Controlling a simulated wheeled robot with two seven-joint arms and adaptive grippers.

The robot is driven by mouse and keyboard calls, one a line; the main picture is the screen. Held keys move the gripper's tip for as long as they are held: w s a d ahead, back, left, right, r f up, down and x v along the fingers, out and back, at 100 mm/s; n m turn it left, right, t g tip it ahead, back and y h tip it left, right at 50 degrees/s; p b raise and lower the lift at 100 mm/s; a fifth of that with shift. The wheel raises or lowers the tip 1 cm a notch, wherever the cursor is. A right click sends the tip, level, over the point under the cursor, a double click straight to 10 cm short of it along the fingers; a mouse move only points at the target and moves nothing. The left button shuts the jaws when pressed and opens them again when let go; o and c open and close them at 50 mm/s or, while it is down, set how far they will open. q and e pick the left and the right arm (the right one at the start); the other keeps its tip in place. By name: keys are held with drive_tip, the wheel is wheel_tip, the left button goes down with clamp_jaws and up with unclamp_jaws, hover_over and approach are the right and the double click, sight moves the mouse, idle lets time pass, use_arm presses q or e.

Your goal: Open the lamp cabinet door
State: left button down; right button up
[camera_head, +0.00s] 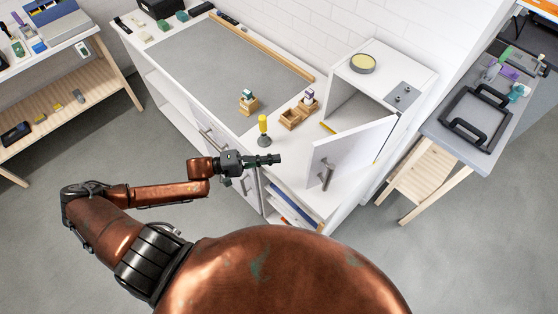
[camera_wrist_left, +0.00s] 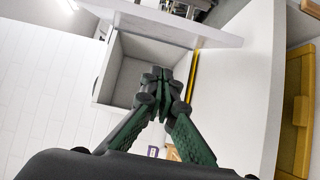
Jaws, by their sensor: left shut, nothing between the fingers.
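The white lamp cabinet (camera_head: 403,72) stands on the right end of the counter. Its door (camera_head: 350,148) is swung well open toward the front, with a metal bar handle (camera_head: 326,176) on its outer face. The inside of the cabinet shows as an open grey box in the left wrist view (camera_wrist_left: 125,75), with the door (camera_wrist_left: 190,27) as a white panel above it. My left gripper (camera_head: 278,160) is shut and empty, over the counter's front edge, left of the door and apart from the handle. My right gripper is not in view.
A yellow-handled tool (camera_head: 263,124) stands upright close behind my left gripper. Wooden boxes (camera_head: 291,119) sit between it and the cabinet. A grey mat (camera_head: 215,65) covers the counter's middle. A side table with a black-handled tray (camera_head: 475,116) stands to the right.

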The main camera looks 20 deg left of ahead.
use_arm(q)
drive_tip(key=w+d+p, duration=0.1)
drive_tip(key=d+p, duration=0.1)
drive_tip(key=d, duration=0.7)
drive_tip(key=shift+w+d+p, duration=0.3)
drive_tip(key=shift+w, duration=0.05)
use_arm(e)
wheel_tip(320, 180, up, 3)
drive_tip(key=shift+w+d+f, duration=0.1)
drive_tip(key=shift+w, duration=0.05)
use_arm(q)
drive_tip(key=shift+s, duration=0.15)
